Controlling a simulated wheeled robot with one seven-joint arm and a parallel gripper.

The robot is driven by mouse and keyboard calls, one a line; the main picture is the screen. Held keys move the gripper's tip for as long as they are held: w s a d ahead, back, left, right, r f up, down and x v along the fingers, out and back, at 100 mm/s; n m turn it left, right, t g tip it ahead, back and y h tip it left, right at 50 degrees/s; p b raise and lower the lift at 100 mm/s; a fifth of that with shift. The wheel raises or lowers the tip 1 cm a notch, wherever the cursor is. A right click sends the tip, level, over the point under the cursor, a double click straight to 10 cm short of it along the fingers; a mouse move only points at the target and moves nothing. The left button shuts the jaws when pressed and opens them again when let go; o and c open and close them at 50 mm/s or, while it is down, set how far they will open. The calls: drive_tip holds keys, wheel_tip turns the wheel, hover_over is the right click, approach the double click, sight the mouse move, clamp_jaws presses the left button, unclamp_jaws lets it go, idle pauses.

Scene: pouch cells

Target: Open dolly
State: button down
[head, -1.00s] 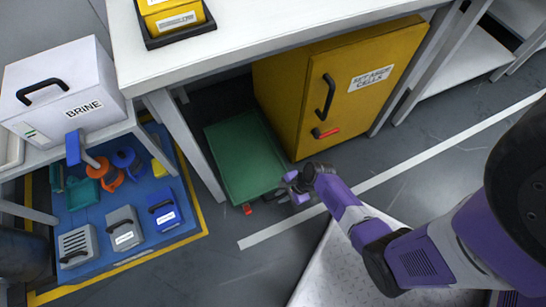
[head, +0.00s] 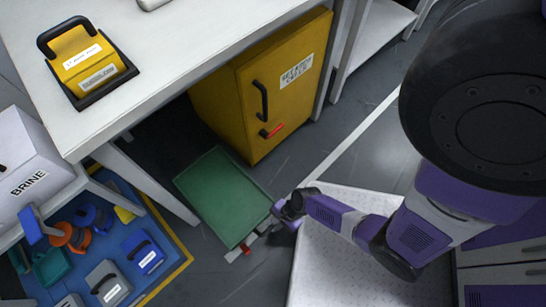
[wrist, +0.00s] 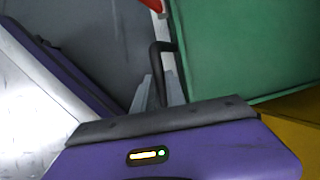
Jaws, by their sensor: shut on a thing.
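The dolly is a flat green platform (head: 222,197) on the floor, reaching out from under the white bench, left of the yellow cabinet. In the wrist view its green top (wrist: 245,45) fills the upper right. My gripper (head: 279,212) is low at the dolly's near right edge. In the wrist view my gripper (wrist: 155,92) is shut around the upright part of a thin black handle (wrist: 162,58) beside the dolly's edge. The handle's lower end is hidden between the fingers.
The yellow cabinet (head: 225,105) is closed, right of the dolly. A bench leg (head: 150,182) stands close on the left. A blue mat (head: 168,247) with containers lies further left. A yellow case (head: 85,55) sits on the bench (head: 150,85). Grey floor is open in front.

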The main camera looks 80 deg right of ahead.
drive_tip(key=c, duration=1.4)
unclamp_jaws()
drive_tip(key=shift+o, duration=0.2)
drive_tip(key=p+v, duration=0.3)
drive_tip(key=v, duration=0.4)
drive_tip(key=shift+r+p, duration=0.4)
drive_tip(key=shift+s+d, duration=0.1)
drive_tip(key=shift+d, duration=0.05)
